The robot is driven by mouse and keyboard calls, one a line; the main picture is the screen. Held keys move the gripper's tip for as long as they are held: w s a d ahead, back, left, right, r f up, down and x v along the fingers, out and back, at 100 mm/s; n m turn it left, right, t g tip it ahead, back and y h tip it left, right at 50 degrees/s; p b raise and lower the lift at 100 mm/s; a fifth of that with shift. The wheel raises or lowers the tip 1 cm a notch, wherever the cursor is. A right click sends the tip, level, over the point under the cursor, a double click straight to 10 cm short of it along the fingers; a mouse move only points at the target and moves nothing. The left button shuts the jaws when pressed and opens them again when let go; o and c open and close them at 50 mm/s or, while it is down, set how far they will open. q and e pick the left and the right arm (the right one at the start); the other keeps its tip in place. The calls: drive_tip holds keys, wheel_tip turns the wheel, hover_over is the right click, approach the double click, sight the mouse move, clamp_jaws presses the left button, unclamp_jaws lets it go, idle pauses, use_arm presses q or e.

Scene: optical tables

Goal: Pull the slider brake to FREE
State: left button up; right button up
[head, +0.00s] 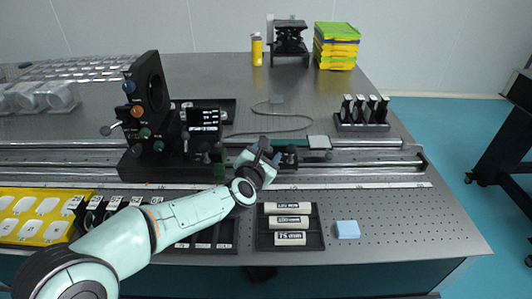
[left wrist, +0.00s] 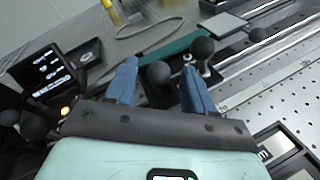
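The black slider (head: 170,165) sits on the twin rails and carries an upright optic mount (head: 148,90) and a small lit screen (head: 203,119). A second black ball knob on a metal stem (left wrist: 203,48) is just beyond the right finger. Which knob is the brake, and any FREE marking, cannot be read. My right gripper is not in view.
A grey plate (head: 319,142) lies at the rails' right part. In front are a tray of labelled white cylinders (head: 290,222), a blue block (head: 347,229) and a yellow tray (head: 30,215). A rack of dark optics (head: 362,122) stands behind.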

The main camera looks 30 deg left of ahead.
use_arm(q)
drive_tip(key=p+v, duration=0.2)
drive_tip(key=v, duration=1.1)
drive_tip(key=shift+s+p, duration=0.25)
drive_tip(key=shift+p, duration=0.15)
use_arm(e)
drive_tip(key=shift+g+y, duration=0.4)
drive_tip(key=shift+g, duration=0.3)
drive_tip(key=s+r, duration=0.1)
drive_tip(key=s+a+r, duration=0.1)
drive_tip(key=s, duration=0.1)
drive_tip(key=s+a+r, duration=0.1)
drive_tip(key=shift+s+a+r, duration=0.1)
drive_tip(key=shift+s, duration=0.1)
use_arm(q)
drive_tip(key=shift+r, duration=0.1)
